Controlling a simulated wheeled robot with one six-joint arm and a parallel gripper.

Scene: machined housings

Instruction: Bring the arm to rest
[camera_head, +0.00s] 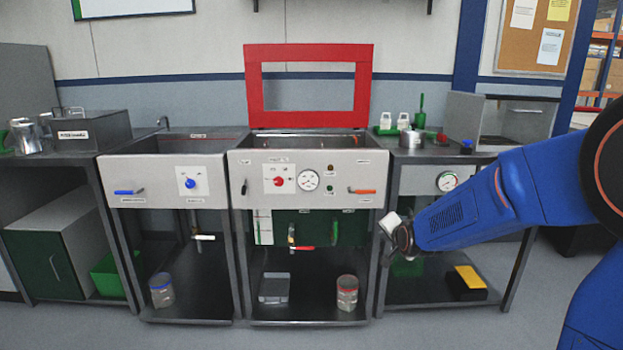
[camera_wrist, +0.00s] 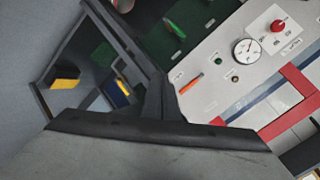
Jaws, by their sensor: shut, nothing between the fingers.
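My blue arm enters from the right in the head view and reaches left. My gripper (camera_head: 392,228) is at its end, in front of the right leg of the middle bench, below the panel's orange-handled lever (camera_head: 361,191). It is small and partly hidden by the wrist there. In the wrist view my gripper (camera_wrist: 158,88) shows as dark fingers close together, with nothing held. The wrist view is tilted; the bench panel lies beyond the fingers at upper right.
The middle bench has a raised red-framed lid (camera_head: 308,119), a gauge (camera_head: 309,180) and a red knob (camera_head: 279,182). A sink bench (camera_head: 180,166) stands to its left. A yellow-and-black block (camera_head: 469,279) lies on the right lower shelf. The floor in front is clear.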

